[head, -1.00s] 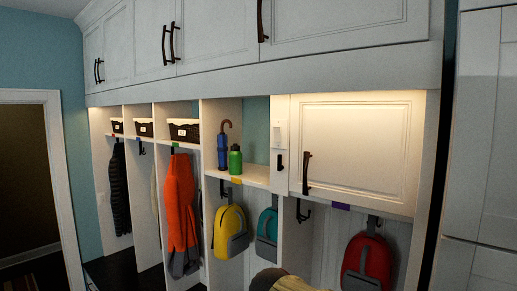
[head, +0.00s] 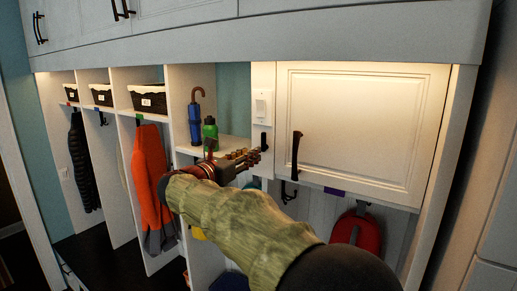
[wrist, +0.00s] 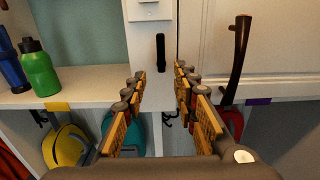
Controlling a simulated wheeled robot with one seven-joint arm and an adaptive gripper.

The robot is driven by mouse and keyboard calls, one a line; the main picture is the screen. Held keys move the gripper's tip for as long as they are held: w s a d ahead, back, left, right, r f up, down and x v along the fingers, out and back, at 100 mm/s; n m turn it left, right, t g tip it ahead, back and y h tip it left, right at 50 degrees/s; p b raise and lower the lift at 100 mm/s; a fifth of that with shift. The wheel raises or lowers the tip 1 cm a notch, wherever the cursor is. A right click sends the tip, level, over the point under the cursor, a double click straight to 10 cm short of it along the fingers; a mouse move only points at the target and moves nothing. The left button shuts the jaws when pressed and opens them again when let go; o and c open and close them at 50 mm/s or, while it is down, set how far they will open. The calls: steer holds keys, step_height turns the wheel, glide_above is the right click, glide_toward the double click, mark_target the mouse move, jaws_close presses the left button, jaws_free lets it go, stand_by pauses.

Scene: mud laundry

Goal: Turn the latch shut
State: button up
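The latch (head: 264,141) is a small black upright bar on the white panel left of the cabinet door (head: 362,128). In the wrist view the latch (wrist: 160,53) stands vertical, just left of the dark gap along the door edge. The white door looks closed and has a long dark handle (head: 296,153). My gripper (head: 252,157) is just below and left of the latch in the head view. In the wrist view my gripper (wrist: 160,72) is open and empty, with the latch ahead between its fingertips. I cannot tell whether they touch it.
A light switch (head: 261,104) sits above the latch. A green bottle (head: 210,133) and a blue umbrella (head: 195,122) stand on the shelf to the left. Below hang a red backpack (head: 357,229), a yellow backpack (wrist: 66,145) and a teal one (wrist: 118,130).

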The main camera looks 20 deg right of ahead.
mark_target(262, 147)
steer(key=p+x, duration=0.1)
steer(key=x, duration=0.6)
steer(key=shift+s+d, duration=0.1)
steer(key=shift+d, duration=0.05)
steer(key=shift+c, duration=0.5)
jaws_close()
